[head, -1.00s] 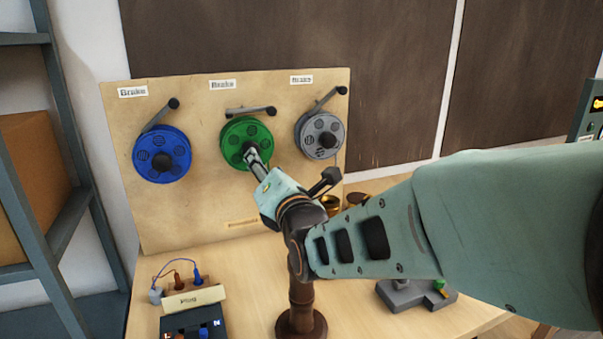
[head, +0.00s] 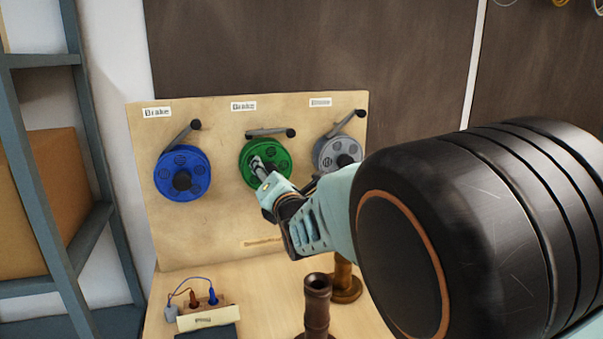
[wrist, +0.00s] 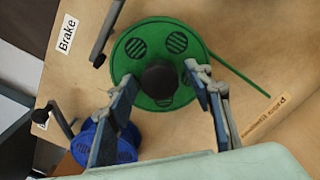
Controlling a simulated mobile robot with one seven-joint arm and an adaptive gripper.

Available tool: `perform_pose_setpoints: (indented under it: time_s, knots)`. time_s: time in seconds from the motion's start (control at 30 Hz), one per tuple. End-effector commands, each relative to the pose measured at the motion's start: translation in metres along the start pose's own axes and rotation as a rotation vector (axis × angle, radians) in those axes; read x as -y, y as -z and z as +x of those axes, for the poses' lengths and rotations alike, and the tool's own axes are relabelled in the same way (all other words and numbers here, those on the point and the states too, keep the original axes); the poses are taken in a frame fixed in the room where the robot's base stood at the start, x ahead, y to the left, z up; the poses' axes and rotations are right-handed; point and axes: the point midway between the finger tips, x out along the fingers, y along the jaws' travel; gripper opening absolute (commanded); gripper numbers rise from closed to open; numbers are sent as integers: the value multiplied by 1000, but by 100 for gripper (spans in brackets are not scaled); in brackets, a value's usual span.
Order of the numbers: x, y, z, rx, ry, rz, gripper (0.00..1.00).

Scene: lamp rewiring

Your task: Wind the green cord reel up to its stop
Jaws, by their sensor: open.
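The green cord reel (head: 279,160) is mounted on the upright wooden board, in the middle of three reels. In the wrist view the green reel (wrist: 137,45) faces me, with a dark round knob (wrist: 160,80) near its middle and green cord running off to the lower right. My gripper (wrist: 165,83) is open, its two fingers on either side of the knob; I cannot tell whether they touch it. In the head view my gripper (head: 259,168) is at the reel's face and hides its lower part. A brake lever (head: 270,133) lies nearly level above the green reel.
A blue reel (head: 183,173) hangs to the left and a grey reel (head: 336,148) to the right, each with a raised lever. On the table stand a dark brown post (head: 317,305), a brass-coloured piece (head: 345,285) and a plug block (head: 205,318). A shelf frame (head: 95,150) stands at left.

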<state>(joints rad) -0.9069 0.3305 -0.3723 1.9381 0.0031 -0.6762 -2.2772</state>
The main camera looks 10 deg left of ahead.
Motion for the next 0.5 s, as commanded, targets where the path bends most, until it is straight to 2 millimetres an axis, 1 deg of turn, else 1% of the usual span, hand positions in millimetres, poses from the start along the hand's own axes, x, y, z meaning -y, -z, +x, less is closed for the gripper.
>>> perform_pose_setpoints:
  time_s: [0.17,0.5]
  knots:
    - [0,0,0,0,0,0,47]
    - [0,0,0,1,1,0,10]
